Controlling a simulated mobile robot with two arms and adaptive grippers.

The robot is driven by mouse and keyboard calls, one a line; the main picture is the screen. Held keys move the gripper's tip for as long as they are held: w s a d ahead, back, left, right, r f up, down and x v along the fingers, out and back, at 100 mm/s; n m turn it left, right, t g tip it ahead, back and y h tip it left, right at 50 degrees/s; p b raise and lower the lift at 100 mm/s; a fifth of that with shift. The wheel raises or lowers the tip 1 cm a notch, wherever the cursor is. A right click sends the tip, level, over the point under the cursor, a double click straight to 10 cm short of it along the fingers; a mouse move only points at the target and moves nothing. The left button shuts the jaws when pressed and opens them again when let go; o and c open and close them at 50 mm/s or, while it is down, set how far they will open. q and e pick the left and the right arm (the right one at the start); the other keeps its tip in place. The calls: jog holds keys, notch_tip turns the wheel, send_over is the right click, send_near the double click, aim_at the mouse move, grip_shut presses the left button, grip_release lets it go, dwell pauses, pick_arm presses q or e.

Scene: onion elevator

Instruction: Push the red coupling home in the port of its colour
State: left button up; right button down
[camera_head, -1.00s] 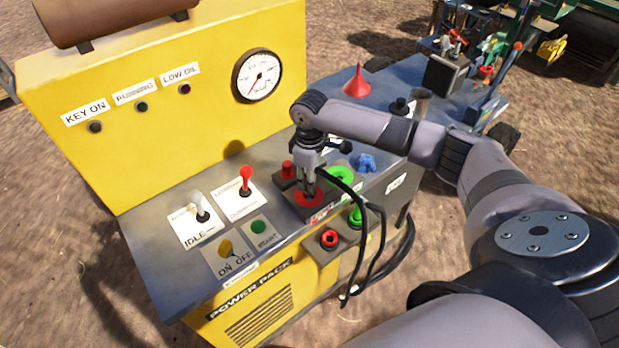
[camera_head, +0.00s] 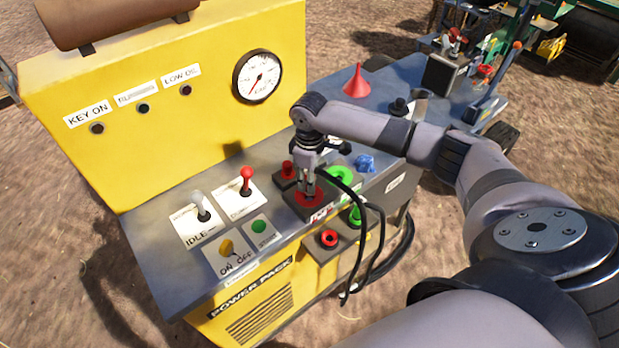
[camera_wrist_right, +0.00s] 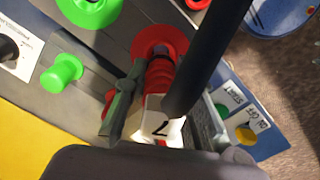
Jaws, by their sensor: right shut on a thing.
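The red coupling (camera_wrist_right: 160,75) is ribbed, with a white collar marked 2 and a dark hose. In the right wrist view its front end meets the red ring of the red port (camera_wrist_right: 165,38). I cannot tell how deep it sits. My right gripper (camera_wrist_right: 165,112) is shut on the coupling, one finger on each side of it. In the head view the right gripper (camera_head: 309,187) points down over the red port (camera_head: 313,200), hiding most of the coupling. My left gripper is not in view.
A green port (camera_head: 340,175) lies just right of the gripper, with a blue piece (camera_head: 365,162) beyond. A red cap (camera_head: 287,170) stands behind. Black hoses (camera_head: 374,250) hang over the front edge. A red lever (camera_head: 247,178) and buttons stand left.

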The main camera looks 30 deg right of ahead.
jog(key=shift+p, duration=0.45)
jog(key=shift+f, duration=1.1)
dwell(1.1)
jog(key=shift+p, duration=0.5)
jog(key=shift+f+p, duration=0.75)
jog(key=shift+p, duration=0.2)
dwell(3.9)
